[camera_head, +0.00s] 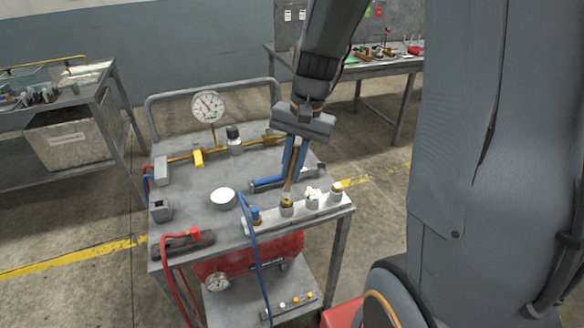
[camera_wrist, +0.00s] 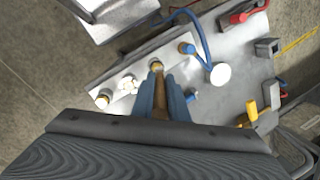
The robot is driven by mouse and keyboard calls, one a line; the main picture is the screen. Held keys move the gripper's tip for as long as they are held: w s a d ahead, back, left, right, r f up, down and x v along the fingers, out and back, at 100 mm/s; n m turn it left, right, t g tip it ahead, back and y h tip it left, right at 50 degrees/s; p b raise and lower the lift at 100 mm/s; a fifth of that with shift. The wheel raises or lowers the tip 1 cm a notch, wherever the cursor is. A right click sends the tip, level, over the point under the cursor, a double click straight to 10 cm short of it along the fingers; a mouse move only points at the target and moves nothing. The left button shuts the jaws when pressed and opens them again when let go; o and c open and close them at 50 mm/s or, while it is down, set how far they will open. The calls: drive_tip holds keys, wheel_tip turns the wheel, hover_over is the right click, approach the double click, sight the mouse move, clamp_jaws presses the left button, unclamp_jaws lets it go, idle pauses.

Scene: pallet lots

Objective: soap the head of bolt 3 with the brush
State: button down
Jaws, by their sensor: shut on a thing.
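My gripper (camera_head: 293,165) has blue fingers shut on a brown brush (camera_head: 288,187), which points down at the pale bar on the cart. The brush and fingers also show in the wrist view (camera_wrist: 161,98). The pale bar (camera_head: 270,223) carries a row of bolts. The brush tip is at or just above a brass-topped bolt (camera_head: 286,206); I cannot tell whether they touch. To its right is a bolt covered in white foam (camera_head: 312,198), then a bolt with a bare brass-coloured top (camera_head: 337,191). No bolt numbers are readable.
A blue hose (camera_head: 250,238) joins a blue fitting (camera_head: 255,215) at the bar's left end. A white round pot (camera_head: 223,198), a gauge (camera_head: 208,105), a brass pipe with a yellow valve (camera_head: 198,158) and a red-handled tool (camera_head: 184,240) are on the cart (camera_head: 180,190).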

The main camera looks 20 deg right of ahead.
drive_tip(key=shift+f, duration=0.65)
idle(0.5)
idle(0.4)
drive_tip(key=shift+a, duration=0.2)
drive_tip(key=shift+a+p, duration=0.2)
drive_tip(key=shift+p, duration=0.15)
idle(0.3)
drive_tip(key=shift+d+p, duration=0.3)
drive_tip(key=shift+d, duration=0.1)
drive_tip(key=shift+d, duration=0.4)
